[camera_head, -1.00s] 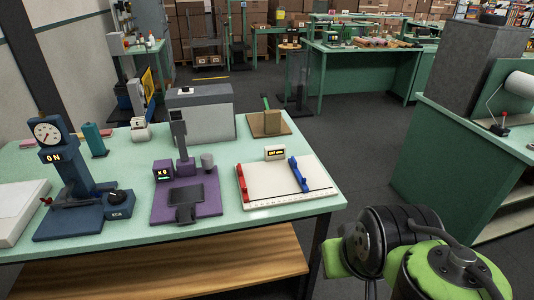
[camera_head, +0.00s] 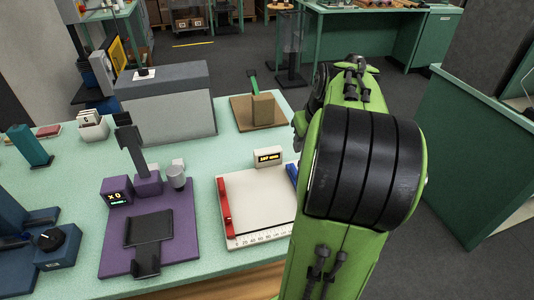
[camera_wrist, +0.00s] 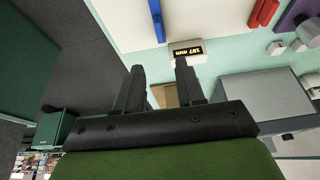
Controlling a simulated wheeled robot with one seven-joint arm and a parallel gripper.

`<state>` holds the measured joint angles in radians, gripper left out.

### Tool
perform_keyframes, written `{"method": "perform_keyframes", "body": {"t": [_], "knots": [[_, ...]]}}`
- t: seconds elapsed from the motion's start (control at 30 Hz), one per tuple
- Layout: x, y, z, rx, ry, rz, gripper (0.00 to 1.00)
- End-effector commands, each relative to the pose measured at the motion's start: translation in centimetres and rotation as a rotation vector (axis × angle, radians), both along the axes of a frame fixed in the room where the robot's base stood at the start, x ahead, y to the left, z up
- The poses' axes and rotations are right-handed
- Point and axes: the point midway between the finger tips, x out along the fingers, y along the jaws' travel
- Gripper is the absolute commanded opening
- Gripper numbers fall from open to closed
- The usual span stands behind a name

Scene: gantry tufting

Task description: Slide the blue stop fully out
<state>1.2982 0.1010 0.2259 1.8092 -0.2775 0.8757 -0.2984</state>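The blue stop (camera_head: 292,172) lies on a white measuring board (camera_head: 255,195) with a ruled front edge. My arm hides most of it in the head view. It also shows at the top of the wrist view (camera_wrist: 157,18), as a blue bar on the white surface. The red stop (camera_head: 224,206) stands along the board's left side. A small display (camera_head: 267,157) behind the board shows a lit millimetre reading. In the wrist view my gripper (camera_wrist: 160,68) is open with empty space between its fingers, apart from the blue stop.
A purple device (camera_head: 150,225) stands left of the board. A grey box (camera_head: 168,100) and a brown block with a green handle (camera_head: 262,108) stand behind. The table's right edge is under my arm. Another green bench (camera_head: 475,150) stands at the right across open floor.

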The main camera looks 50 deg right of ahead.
Motion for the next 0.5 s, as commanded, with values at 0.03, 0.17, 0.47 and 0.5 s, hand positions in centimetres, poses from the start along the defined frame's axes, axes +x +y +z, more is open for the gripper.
{"method": "perform_keyframes", "body": {"t": [0.03, 0.17, 0.47, 0.5], "knots": [[-0.1, -0.2, -0.1, 0.000, -0.001, -0.004, 0.38], [0.4, -0.5, -1.7, 0.004, -0.001, -0.002, 0.38], [2.9, -1.8, -8.8, 0.005, -0.001, 0.000, 0.38], [3.2, -2.0, -9.8, 0.005, 0.000, 0.000, 0.38]]}}
